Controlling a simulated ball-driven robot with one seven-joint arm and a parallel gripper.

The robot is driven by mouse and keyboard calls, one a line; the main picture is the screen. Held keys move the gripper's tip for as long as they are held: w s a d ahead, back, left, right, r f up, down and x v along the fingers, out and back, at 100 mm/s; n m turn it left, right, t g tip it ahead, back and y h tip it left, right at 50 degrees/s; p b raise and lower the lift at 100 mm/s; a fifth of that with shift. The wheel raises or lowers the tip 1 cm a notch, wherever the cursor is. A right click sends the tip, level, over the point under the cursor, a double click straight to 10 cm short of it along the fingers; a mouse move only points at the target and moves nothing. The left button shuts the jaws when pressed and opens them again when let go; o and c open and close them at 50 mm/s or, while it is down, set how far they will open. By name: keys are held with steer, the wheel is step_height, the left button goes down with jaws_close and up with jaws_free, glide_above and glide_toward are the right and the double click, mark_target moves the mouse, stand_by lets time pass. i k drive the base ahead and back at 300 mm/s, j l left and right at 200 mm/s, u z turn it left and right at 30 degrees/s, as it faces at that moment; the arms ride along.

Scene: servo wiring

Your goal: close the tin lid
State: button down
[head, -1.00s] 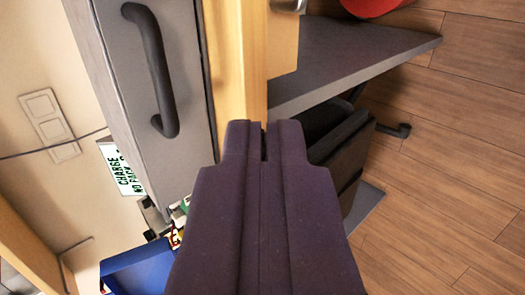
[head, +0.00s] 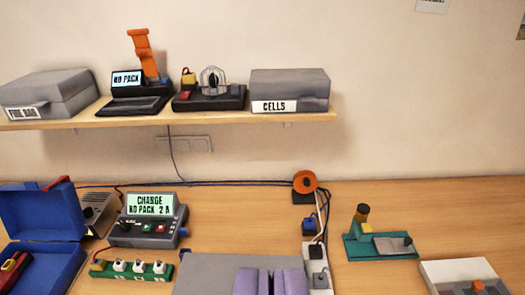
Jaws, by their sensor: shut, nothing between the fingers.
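A blue box (head: 70,265) stands open at the left of the bench, partly cut off by the frame. Its lid (head: 40,212) is raised at the back, and a red and dark item (head: 14,268) lies inside. No label names it a tin. On the shelf, a grey box marked CELLS (head: 290,88) and another grey box (head: 48,92) with a blurred label both look shut. My gripper (head: 270,272) is at the bottom centre, shut and empty, in front of a grey flat surface (head: 205,272) and well right of the blue box.
A charger with a lit screen (head: 150,215) and a green strip with white sockets (head: 132,270) stand between the blue box and my gripper. A power strip (head: 318,270), an orange spool (head: 305,182), a teal stand (head: 380,245) and a white box (head: 462,275) are to the right.

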mark_target(27, 212)
steer(key=u, duration=1.3)
steer(key=i+j, duration=0.2)
steer(key=i, duration=0.3)
steer(key=i+j+z, duration=0.1)
steer(key=i, duration=0.45)
steer(key=i+j, duration=0.35)
steer(key=i, duration=0.15)
steer(key=i+j, duration=0.25)
steer(key=i, duration=0.25)
steer(key=z, duration=0.05)
